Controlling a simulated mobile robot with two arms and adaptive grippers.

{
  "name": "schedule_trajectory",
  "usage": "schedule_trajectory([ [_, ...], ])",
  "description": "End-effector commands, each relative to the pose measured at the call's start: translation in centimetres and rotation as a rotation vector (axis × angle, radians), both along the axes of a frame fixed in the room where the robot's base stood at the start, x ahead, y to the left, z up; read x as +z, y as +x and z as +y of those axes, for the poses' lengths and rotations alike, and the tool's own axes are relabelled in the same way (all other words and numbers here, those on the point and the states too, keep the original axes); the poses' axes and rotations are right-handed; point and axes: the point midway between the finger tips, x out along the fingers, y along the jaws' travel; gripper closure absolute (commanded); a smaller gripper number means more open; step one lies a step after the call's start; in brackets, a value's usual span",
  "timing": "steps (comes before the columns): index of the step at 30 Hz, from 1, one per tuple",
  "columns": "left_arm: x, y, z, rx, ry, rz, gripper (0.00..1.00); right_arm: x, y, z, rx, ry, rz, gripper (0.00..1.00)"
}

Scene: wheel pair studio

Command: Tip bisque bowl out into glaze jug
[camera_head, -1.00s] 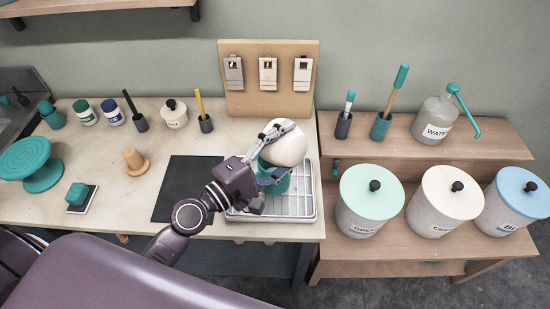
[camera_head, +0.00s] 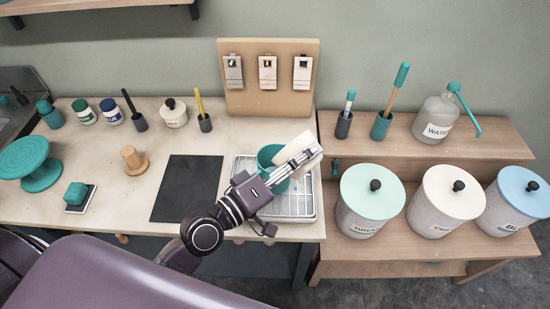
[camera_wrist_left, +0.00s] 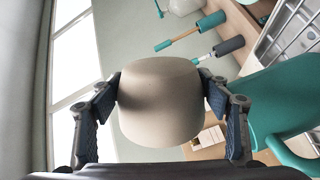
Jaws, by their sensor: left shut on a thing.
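My left gripper (camera_head: 300,160) is shut on the bisque bowl (camera_head: 313,146), a plain cream bowl. In the head view the bowl is tilted, just right of the mouth of the glaze jug, and the fingers cover part of it. The teal glaze jug (camera_head: 268,154) stands on the grated tray, partly hidden by my gripper. In the left wrist view the bowl (camera_wrist_left: 160,100) sits between the two finger pads, and the jug (camera_wrist_left: 282,98) is at the right, close to the right finger. I cannot see into the bowl. My right gripper is not in view.
The white grated tray (camera_head: 296,209) lies at the bench's right end, beside a dark mat (camera_head: 186,190). A board with hanging tiles (camera_head: 268,101) stands behind. Lidded bins (camera_head: 369,203) stand on the shelf unit at right. The bench left of the mat has free room.

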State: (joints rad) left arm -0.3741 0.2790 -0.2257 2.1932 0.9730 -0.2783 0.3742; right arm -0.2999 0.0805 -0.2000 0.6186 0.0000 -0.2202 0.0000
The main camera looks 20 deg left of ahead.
Motion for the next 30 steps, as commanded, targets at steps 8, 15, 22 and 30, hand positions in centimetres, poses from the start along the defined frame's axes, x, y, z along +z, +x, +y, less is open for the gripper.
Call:
schedule_trajectory([
  [8,1.1,-0.3,-0.6,0.000,0.325,-0.180,0.61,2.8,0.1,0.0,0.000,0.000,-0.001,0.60],
  [15,-1.3,-1.1,-2.1,0.001,0.561,-0.305,0.61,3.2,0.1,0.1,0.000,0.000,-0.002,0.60],
  [22,-5.0,-1.4,-2.8,0.002,0.651,-0.355,0.61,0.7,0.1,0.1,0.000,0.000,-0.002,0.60],
  [30,-7.4,-2.0,-3.9,0.002,0.780,-0.423,0.61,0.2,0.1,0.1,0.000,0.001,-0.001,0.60],
])
